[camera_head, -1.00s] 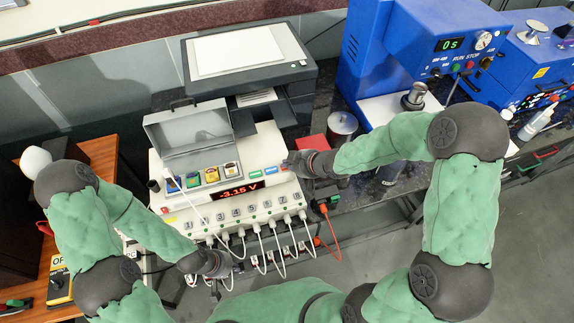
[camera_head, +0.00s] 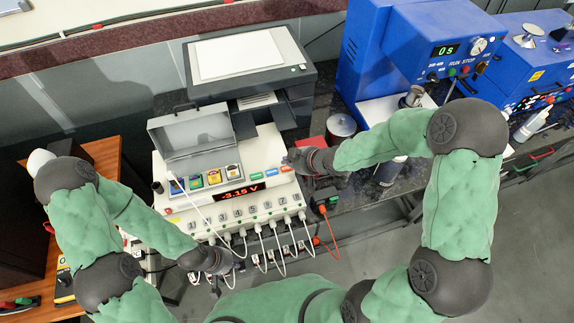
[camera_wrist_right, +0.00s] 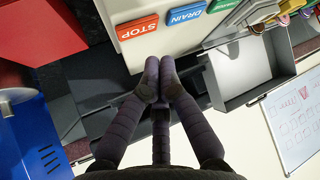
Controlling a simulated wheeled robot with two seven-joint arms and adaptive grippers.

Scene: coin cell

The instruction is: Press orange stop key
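The orange stop key (camera_head: 287,169) is the rightmost of a row of coloured keys at the right end of the white coin cell tester (camera_head: 292,192). In the right wrist view the key, lettered STOP (camera_wrist_right: 138,27), shows clearly at the top. My right gripper (camera_head: 292,158) is beside the tester's right end, close to the key; its fingertips (camera_wrist_right: 160,78) are together with nothing between them. In the wrist view the tips appear below and right of the key, apart from it in the picture. My left gripper (camera_head: 232,264) is low in front of the tester by the cables; its fingers are unclear.
White cables hang from the front. A printer (camera_head: 250,65) stands behind, and blue machines (camera_head: 415,40) at right.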

